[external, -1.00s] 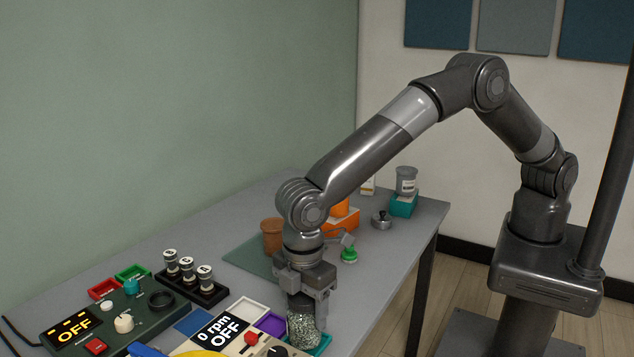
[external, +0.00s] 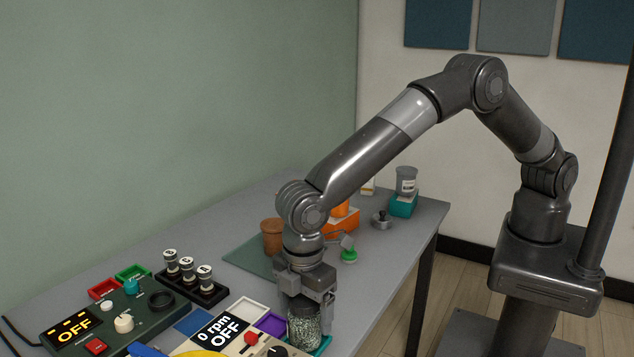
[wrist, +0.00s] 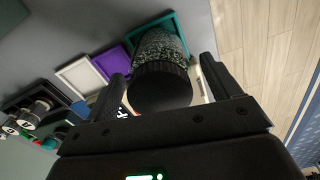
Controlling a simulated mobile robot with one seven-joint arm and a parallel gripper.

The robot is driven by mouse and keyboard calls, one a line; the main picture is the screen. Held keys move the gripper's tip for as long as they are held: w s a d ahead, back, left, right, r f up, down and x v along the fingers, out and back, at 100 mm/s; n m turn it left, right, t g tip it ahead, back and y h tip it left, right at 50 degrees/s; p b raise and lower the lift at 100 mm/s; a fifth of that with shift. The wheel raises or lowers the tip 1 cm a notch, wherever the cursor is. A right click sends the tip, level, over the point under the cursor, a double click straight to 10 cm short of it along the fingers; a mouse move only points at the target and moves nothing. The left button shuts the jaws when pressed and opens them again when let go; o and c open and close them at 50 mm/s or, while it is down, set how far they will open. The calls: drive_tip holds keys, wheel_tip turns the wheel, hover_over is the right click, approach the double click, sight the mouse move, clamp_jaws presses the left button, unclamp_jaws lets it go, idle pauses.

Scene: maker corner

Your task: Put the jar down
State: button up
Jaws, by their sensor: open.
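The jar (external: 304,328) is a clear jar of speckled grey-green contents with a black lid. It stands on a teal tray (external: 322,344) near the table's front edge. In the wrist view the jar (wrist: 160,48) shows its black lid towards me, with the teal tray (wrist: 181,27) around its base. My gripper (wrist: 165,92) is open, with one finger on each side of the lid and visible gaps between. In the external view my gripper (external: 306,296) is right above and around the jar's top.
A purple tray (external: 271,324) and a white tray (external: 249,310) lie beside the teal one. A rack of small jars (external: 190,286) and a brown pot (external: 271,236) stand farther back. The table edge is close on the right.

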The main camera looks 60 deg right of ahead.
wheel_tip(320, 180, up, 13)
drive_tip(key=shift+f, duration=0.2)
drive_tip(key=w+d+r+m+t+y, duration=0.1)
drive_tip(key=w+d+r+m, duration=0.1)
drive_tip(key=w+d+r, duration=0.45)
drive_tip(key=w+d+r+m, duration=0.15)
drive_tip(key=d+r, duration=0.25)
drive_tip(key=d, duration=0.6)
drive_tip(key=s+d+r+m+t, duration=0.1)
drive_tip(key=d+r+m, duration=0.15)
drive_tip(key=d, duration=0.65)
drive_tip(key=d+r+m, duration=0.1)
drive_tip(key=d+r, duration=0.3)
drive_tip(key=d, duration=0.4)
drive_tip(key=s+d+f+m+t, duration=0.1)
drive_tip(key=s+d+m, duration=0.2)
drive_tip(key=s+d, duration=0.3)
drive_tip(key=s+d+f+m+t, duration=0.1)
drive_tip(key=s+d+m, duration=0.2)
drive_tip(key=s+d, duration=0.4)
drive_tip(key=s+d+f+m+t+h, duration=0.1)
drive_tip(key=s+d+m, duration=0.2)
drive_tip(key=d, duration=1.1)
drive_tip(key=s, duration=0.3)
drive_tip(key=shift+s+d+t, duration=0.15)
drive_tip(key=shift+s+t, duration=0.1)
drive_tip(key=shift+t, duration=0.05)
